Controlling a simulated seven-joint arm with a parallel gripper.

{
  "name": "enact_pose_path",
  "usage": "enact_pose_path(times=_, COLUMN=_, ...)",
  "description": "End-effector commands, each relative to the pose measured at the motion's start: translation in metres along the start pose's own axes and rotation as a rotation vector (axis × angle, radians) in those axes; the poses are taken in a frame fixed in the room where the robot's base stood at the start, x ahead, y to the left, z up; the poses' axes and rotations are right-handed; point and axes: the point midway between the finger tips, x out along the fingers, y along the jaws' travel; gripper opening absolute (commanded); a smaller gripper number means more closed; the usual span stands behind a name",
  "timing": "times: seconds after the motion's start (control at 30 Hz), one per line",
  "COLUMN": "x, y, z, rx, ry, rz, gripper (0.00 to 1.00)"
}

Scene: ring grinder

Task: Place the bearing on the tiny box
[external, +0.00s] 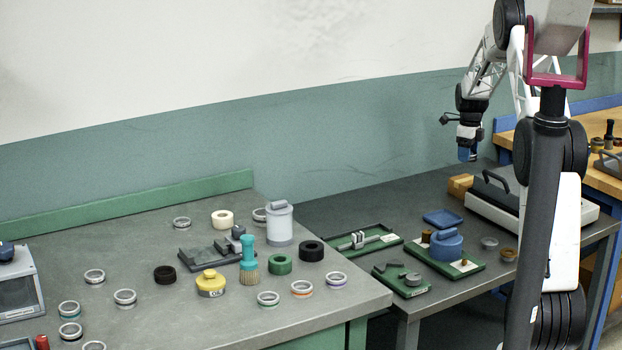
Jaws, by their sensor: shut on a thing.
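My gripper (467,154), with blue at its tip, points down in the air at the back of the right-hand grey table. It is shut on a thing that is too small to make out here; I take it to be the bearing. A small tan box (459,187) sits on that table, just below the gripper in the picture, with a visible gap between them.
A white and grey machine with a black handle (545,207) stands right of the box. Green trays (417,251) with blue parts lie in front. Small cups (489,243) stand nearby. The left table holds a white canister (279,226), a brush (248,262) and a yellow pot (211,282).

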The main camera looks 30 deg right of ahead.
Motion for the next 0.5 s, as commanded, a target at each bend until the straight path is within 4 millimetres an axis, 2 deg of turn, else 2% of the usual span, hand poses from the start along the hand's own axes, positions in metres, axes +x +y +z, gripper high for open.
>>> enact_pose_path(times=0.1, x=0.016, y=0.000, z=0.000, rx=0.000, ry=0.001, rz=0.001, gripper=0.34)
enact_pose_path(times=0.2, x=0.024, y=0.000, z=0.000, rx=0.000, ry=-0.001, rz=-0.001, gripper=0.34)
enact_pose_path(times=0.5, x=0.027, y=0.000, z=0.000, rx=0.000, ry=-0.001, rz=-0.002, gripper=0.34)
